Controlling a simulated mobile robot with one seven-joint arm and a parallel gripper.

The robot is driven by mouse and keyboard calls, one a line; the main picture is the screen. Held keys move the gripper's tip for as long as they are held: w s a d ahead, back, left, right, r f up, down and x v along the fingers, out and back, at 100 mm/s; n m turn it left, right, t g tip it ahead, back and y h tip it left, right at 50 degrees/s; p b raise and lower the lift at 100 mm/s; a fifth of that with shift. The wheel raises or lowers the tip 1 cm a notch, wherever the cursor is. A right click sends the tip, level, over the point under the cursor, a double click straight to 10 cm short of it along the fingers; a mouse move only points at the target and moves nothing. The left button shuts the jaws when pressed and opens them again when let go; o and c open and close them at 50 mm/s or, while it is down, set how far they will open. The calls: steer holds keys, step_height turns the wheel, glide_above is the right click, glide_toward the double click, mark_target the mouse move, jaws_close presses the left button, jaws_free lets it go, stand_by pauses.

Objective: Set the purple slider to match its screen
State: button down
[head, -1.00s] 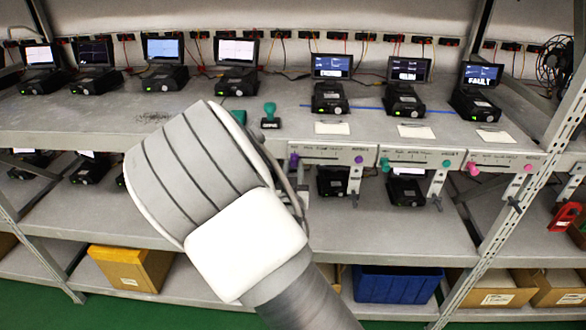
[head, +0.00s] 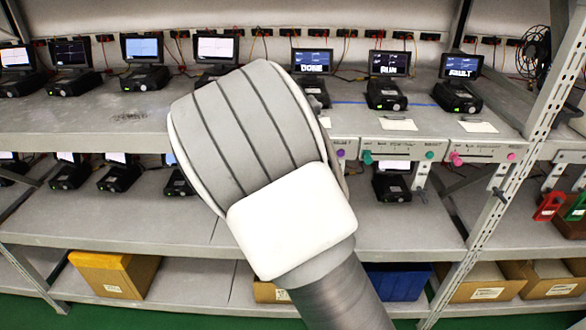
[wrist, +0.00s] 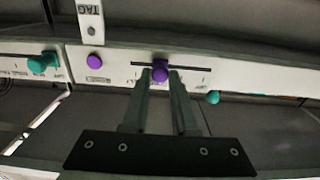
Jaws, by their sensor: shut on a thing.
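The purple slider knob (wrist: 160,72) sits in a dark slot on a white panel (wrist: 120,72) in the wrist view, left of the slot's middle there. My gripper (wrist: 160,76) has its two fingers on either side of this knob and is shut on it. A second purple knob (wrist: 94,62) is on the same panel, left of the slot; a purple knob also shows at the arm's edge in the head view (head: 340,153). The screen above the purple panel (head: 313,62) reads DONE. My arm hides my gripper and most of the purple panel in the head view.
A panel with teal knobs (head: 367,158) and one with pink knobs (head: 456,159) lie to the right on the shelf edge. Their screens read RUN (head: 389,64) and FAULT (head: 460,67). A rack upright (head: 500,190) stands at the right.

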stand_by(0.3)
steer(key=c, duration=0.7)
jaws_free()
steer(key=shift+s, duration=0.1)
